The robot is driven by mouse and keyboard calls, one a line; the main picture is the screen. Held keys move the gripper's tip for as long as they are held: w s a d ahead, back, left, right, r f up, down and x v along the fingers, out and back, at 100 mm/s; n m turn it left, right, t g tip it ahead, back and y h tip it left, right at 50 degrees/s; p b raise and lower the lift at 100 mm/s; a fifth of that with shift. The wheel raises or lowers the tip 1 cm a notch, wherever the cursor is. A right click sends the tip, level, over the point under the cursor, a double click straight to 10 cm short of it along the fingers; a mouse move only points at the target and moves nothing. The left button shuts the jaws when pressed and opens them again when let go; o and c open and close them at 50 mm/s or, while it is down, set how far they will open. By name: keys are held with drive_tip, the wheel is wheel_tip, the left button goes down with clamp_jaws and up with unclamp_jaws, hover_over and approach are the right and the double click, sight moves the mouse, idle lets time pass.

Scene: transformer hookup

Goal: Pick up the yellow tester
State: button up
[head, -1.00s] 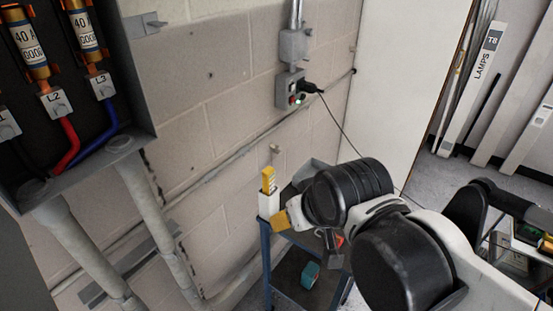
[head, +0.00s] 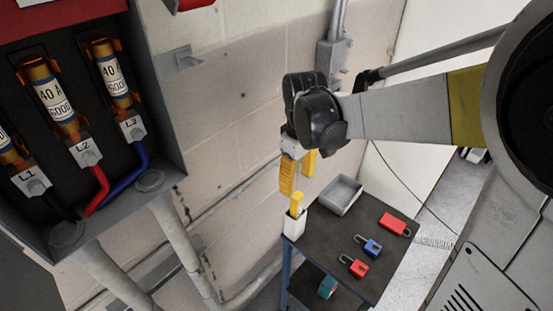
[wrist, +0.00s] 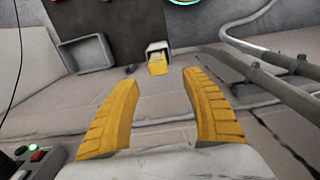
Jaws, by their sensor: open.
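The yellow tester (head: 297,205) stands upright in a white holder (head: 293,224) at the back left corner of the cart. In the wrist view the tester (wrist: 158,68) shows end-on in the holder, ahead of and between my fingertips. My gripper (head: 298,172) has yellow fingers and is open and empty. In the head view it hangs just above the tester. In the wrist view my gripper (wrist: 160,88) shows its fingers spread wide, with a gap between them and the tester. The lower part of the tester is hidden inside the holder.
The dark cart top (head: 325,235) carries a grey tray (head: 341,194), a red padlock (head: 394,224), a blue padlock (head: 371,246) and another red padlock (head: 356,267). A fuse box (head: 165,120) and grey conduits (head: 180,240) are on the left. The block wall is close behind.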

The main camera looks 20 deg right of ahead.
sight(297, 206)
drive_tip(key=f+b, duration=0.3)
drive_tip(key=f, duration=0.8)
drive_tip(key=shift+d+b, duration=0.2)
drive_tip(key=shift+b, duration=0.15)
clamp_jaws()
